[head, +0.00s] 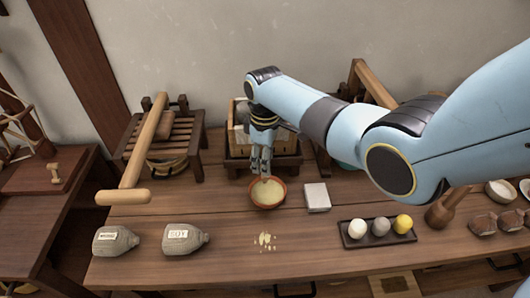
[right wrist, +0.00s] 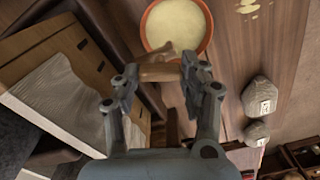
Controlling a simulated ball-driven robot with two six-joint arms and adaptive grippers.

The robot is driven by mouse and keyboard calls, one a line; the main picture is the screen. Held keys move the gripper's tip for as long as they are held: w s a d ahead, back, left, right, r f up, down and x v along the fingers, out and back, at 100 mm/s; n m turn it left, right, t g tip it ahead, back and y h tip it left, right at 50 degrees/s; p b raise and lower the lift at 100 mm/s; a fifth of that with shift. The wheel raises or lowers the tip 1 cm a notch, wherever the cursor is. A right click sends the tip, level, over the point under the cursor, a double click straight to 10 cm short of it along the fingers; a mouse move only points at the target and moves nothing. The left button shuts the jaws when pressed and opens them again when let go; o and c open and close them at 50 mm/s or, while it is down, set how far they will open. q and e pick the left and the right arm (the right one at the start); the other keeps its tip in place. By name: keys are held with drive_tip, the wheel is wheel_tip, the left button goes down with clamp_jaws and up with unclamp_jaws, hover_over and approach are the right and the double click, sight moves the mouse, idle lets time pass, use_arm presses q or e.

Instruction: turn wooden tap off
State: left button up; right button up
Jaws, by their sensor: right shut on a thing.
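My right gripper (head: 261,160) reaches down in front of a wooden box (head: 238,141) at the back of the table. In the right wrist view my right gripper (right wrist: 160,74) is shut on the wooden tap (right wrist: 158,71), a light brown piece between its fingertips. The fingers hide part of the tap, and I cannot tell which way it is turned. A reddish-brown bowl (head: 268,205) of pale yellow liquid stands just below the gripper, and it also shows in the right wrist view (right wrist: 207,38). My left gripper is not in view.
Pale spills (head: 265,240) lie in front of the bowl. Two labelled grey jars (head: 115,242) (head: 184,240) lie at front left. A white block (head: 317,197) and a dark tray (head: 377,233) with three balls sit right. A slatted wooden stand (head: 180,135) is left of the box.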

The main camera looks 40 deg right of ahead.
drive_tip(key=m+p, duration=0.1)
drive_tip(key=m, duration=0.2)
drive_tip(key=shift+r+p, duration=0.15)
drive_tip(key=shift+p, duration=0.15)
drive_tip(key=m+p, duration=0.1)
drive_tip(key=m, duration=0.2)
drive_tip(key=shift+m, duration=0.3)
drive_tip(key=m+p, duration=0.1)
drive_tip(key=m, duration=0.2)
drive_tip(key=shift+m+p, duration=0.55)
drive_tip(key=shift+m, duration=1.55)
drive_tip(key=o, duration=1.2)
drive_tip(key=shift+c, duration=0.2)
